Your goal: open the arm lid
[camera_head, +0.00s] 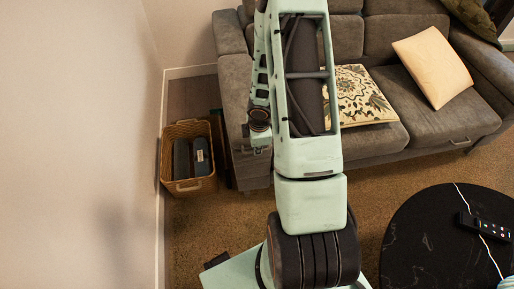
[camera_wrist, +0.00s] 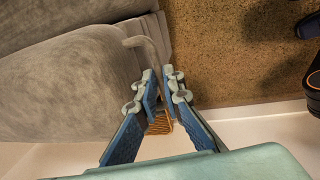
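The grey sofa (camera_head: 375,60) stands at the back in the head view. Its left arm (camera_head: 236,90) is partly hidden behind my arm, and I see no raised lid there. In the wrist view the sofa's grey upholstery (camera_wrist: 60,80) fills the left side, with a narrow curved grey strap or handle (camera_wrist: 140,42) running down toward my fingertips. My gripper (camera_wrist: 159,75) has its fingertips close together by the strap's lower end. Whether they pinch it is unclear. In the head view, my gripper (camera_head: 258,142) is small beside the sofa arm.
A wicker basket (camera_head: 188,187) with dark items stands left of the sofa, by the white wall (camera_head: 75,130). A round black table (camera_head: 430,245) with a remote (camera_head: 484,226) is at lower right. Brown carpet (camera_head: 385,172) lies open between sofa and table.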

